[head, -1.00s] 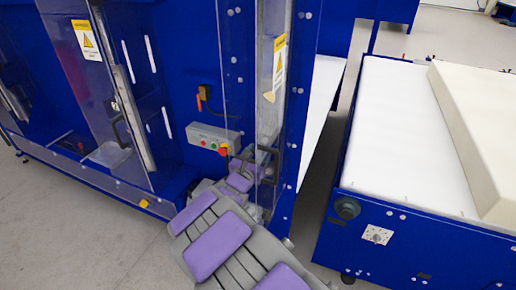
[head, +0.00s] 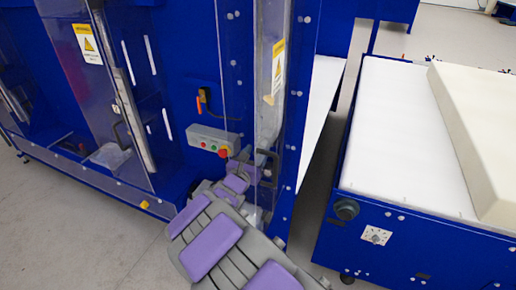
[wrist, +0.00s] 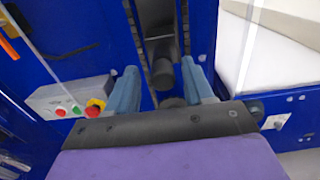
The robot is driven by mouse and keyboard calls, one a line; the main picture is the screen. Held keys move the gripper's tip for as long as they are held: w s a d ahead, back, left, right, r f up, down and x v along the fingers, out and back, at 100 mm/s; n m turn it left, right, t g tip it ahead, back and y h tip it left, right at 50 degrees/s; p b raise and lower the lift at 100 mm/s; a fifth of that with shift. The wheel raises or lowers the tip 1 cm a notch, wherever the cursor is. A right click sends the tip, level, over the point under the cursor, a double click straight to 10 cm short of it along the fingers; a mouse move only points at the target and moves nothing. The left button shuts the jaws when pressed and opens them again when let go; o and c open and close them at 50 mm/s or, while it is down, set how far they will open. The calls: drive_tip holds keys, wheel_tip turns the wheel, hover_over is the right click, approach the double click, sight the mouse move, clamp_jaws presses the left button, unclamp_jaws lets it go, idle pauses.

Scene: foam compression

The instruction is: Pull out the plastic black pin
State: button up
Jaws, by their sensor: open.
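In the wrist view my gripper (wrist: 163,88) is open, with one blue-grey finger on each side. In the head view my arm reaches to the machine's clear door, where a black handle (head: 268,166) shows at the door's edge; my fingertips are hard to make out there, and the pin cannot be told apart.
A grey control box (head: 214,140) with red and green buttons sits left of my gripper; it also shows in the wrist view (wrist: 70,100). An orange-handled switch (head: 201,103) is above it. At right, a white-topped conveyor (head: 400,130) carries a foam block (head: 475,130).

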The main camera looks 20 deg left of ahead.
clamp_jaws()
idle(0.6)
drive_tip(key=shift+s, duration=0.1)
drive_tip(key=shift+s+a, duration=0.15)
drive_tip(key=shift+s, duration=1.3)
drive_tip(key=shift+s+a, duration=0.1)
drive_tip(key=shift+s, duration=1.35)
